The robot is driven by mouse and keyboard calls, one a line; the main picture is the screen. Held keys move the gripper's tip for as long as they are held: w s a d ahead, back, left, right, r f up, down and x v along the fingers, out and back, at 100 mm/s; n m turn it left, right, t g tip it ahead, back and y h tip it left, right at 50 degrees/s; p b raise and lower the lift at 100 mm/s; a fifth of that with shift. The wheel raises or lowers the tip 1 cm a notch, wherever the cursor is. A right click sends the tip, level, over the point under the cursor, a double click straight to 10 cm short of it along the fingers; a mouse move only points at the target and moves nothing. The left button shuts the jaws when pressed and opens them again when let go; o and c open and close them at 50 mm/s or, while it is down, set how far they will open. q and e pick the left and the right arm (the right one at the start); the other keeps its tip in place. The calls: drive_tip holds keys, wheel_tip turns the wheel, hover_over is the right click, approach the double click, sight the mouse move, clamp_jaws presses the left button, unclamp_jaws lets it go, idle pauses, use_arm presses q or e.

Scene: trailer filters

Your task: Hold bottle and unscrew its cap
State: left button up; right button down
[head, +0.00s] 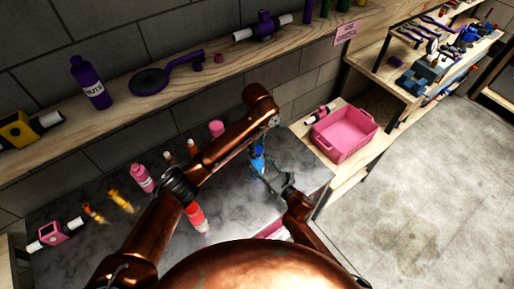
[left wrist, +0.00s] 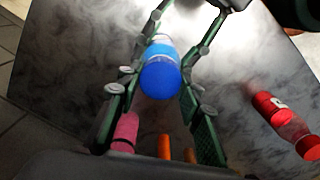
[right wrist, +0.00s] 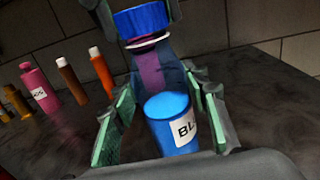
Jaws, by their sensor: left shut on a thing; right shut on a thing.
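A clear bottle with blue liquid and a label (right wrist: 166,125) stands between the fingers of my right gripper (right wrist: 158,100), which is shut on its body. The bottle's blue cap (right wrist: 145,20) is at the top of the neck, above a pale ring; I cannot tell whether it is loosened. My left gripper (left wrist: 158,105) is shut on the blue cap (left wrist: 160,78), seen from above in the left wrist view. In the head view the bottle (head: 258,158) is small, with the left gripper (head: 262,146) above it and the right gripper (head: 274,176) beside it.
A pink bottle (head: 142,177) and several orange, brown and yellow items stand along the back. A pink bin (head: 345,133) is at the right. A wooden shelf (head: 190,83) runs above.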

use_arm(q)
drive_tip(key=shift+r, duration=0.15)
drive_tip(key=shift+r, duration=1)
drive_tip(key=shift+r, duration=2)
use_arm(e)
drive_tip(key=c, duration=1)
unclamp_jaws()
drive_tip(key=shift+c, duration=0.2)
drive_tip(key=shift+d, duration=0.1)
drive_tip(key=v, duration=1.2)
